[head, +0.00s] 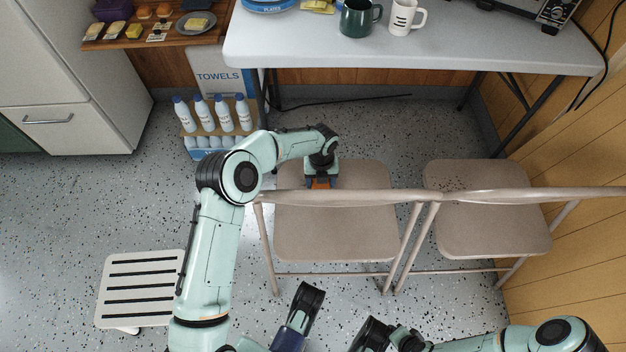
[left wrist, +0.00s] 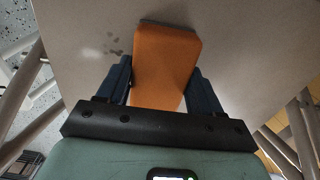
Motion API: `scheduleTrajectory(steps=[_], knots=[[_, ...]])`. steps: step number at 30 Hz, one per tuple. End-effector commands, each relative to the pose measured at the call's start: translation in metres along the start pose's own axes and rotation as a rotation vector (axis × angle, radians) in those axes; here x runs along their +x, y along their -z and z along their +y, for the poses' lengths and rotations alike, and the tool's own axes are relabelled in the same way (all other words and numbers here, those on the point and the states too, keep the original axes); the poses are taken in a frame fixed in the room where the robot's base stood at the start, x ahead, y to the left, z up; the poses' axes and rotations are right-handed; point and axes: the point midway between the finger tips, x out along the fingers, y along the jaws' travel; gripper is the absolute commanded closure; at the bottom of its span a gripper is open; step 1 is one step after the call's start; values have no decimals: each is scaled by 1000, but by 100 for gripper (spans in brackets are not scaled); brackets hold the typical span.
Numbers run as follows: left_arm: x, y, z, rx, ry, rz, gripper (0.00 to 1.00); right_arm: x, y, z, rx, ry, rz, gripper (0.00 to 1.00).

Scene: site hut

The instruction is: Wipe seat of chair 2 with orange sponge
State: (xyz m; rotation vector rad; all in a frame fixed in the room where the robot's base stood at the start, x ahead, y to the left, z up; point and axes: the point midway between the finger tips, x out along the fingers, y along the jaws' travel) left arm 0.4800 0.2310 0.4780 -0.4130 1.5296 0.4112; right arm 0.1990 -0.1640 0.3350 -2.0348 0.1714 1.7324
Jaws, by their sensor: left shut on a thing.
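Two beige folding chairs stand side by side in the head view, a left chair (head: 335,235) and a right chair (head: 490,232). No number shows on either. My left gripper (head: 320,180) is shut on the orange sponge (head: 319,183), over the back part of the left chair's seat. In the left wrist view the sponge (left wrist: 165,62) lies between the blue fingers, close over the seat (left wrist: 250,40); contact is hard to judge. Dark smudges (left wrist: 114,46) show on the seat left of the sponge. Dark specks (head: 455,184) mark the right chair's seat.
Both chair backrests rise toward me, in front of the seats. A white table (head: 400,58) with mugs (head: 402,18) stands behind the chairs. Several bottles (head: 215,115) stand at left, and a slatted step stool (head: 140,290) is at lower left. Floor between is clear.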

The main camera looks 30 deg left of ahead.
Motion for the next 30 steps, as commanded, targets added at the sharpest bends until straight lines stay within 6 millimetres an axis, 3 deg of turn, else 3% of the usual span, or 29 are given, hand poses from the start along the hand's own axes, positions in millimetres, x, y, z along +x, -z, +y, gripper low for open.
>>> scheduleTrajectory(steps=[1, 14, 30], knots=[[2, 3, -8, 5, 5, 5, 59, 0, -13, 0, -6, 0, -36, 57], [-1, 2, -10, 2, 2, 3, 59, 0, -13, 0, -6, 0, -37, 57], [-53, 1, -9, 1, 1, -1, 59, -19, -14, -5, -7, 4, -36, 57]])
